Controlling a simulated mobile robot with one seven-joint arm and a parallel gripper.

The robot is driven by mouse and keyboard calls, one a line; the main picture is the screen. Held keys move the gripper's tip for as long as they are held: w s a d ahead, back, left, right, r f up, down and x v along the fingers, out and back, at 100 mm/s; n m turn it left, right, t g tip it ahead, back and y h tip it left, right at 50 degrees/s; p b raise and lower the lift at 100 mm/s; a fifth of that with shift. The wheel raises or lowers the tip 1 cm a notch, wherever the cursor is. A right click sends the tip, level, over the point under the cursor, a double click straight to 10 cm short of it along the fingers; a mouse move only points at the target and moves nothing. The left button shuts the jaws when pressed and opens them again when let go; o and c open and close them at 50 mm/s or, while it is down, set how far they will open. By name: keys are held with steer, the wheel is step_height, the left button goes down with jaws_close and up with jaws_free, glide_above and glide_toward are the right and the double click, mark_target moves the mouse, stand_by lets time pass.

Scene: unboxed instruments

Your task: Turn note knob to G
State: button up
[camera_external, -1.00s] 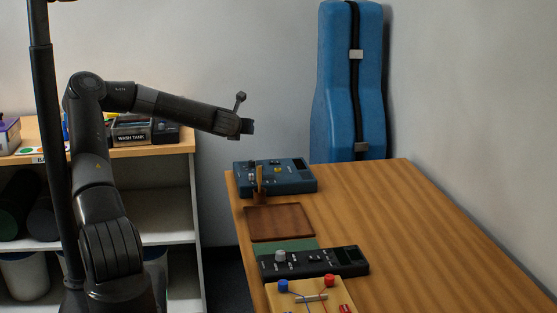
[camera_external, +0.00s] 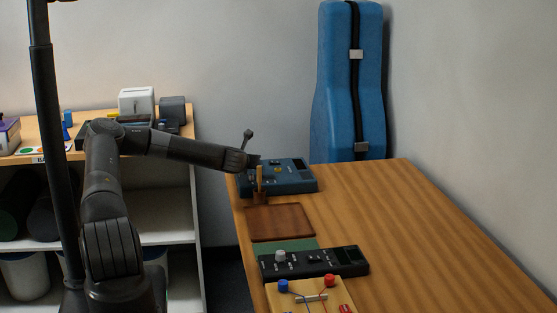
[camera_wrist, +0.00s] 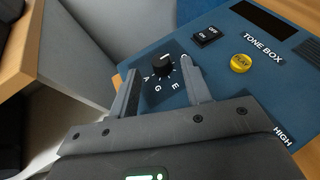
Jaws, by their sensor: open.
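The blue tone box (camera_external: 297,181) stands at the far left end of the wooden table; it also shows in the wrist view (camera_wrist: 222,72). Its black note knob (camera_wrist: 162,67) sits on a dark dial plate with the letters A, G and E on the side toward my gripper. A white mark on the knob appears to point away from these letters, toward the top of the picture. My gripper (camera_wrist: 160,66) is open, with one finger on each side of the knob. It also shows in the external view (camera_external: 253,161), at the box's left end. Contact cannot be told.
The box has a switch (camera_wrist: 206,37) and a yellow button (camera_wrist: 240,63). An upright wooden piece (camera_external: 260,189) stands close in front of the box. A brown tray (camera_external: 280,223) and a black device (camera_external: 312,262) lie nearer. The table's right side is clear.

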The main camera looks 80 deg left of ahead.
steer(key=shift+x, duration=1.65)
steer(key=shift+c, duration=0.2)
jaws_close()
